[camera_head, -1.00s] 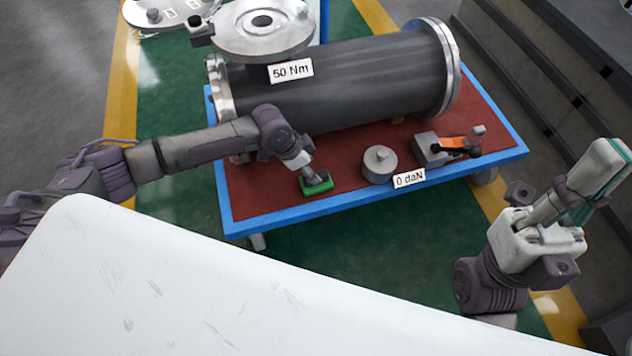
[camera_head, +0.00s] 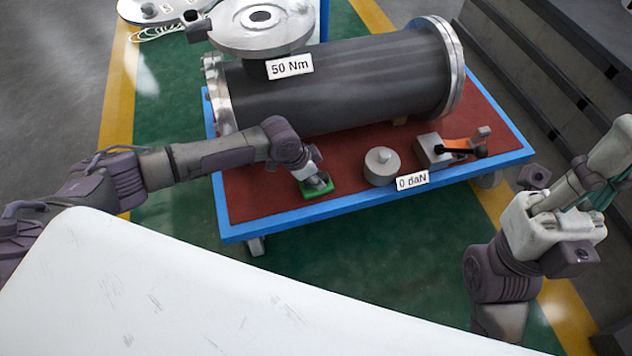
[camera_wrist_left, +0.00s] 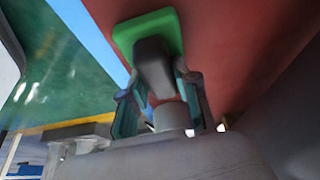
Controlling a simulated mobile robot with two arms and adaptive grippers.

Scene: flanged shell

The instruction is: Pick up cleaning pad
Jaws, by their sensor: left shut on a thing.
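The cleaning pad has a green base (camera_head: 318,191) and a dark grey handle. It is at the front left of the red table top, near the blue edge. My left gripper (camera_head: 316,182) is above the pad and shut on its handle. In the left wrist view the handle (camera_wrist_left: 153,68) of the cleaning pad sits between the two fingers (camera_wrist_left: 160,100), and the green base (camera_wrist_left: 150,27) lies beyond it. I cannot tell whether the base touches the table. My right gripper (camera_head: 590,185) is raised at the right, away from the table; its jaw state is unclear.
A dark flanged cylinder (camera_head: 340,85) lies along the back of the red table (camera_head: 260,203) with a blue frame. A grey knobbed weight (camera_head: 381,166) and an orange-black clamp tool (camera_head: 452,149) stand to the right of the pad. A "0 daN" label (camera_head: 412,181) floats near the front edge.

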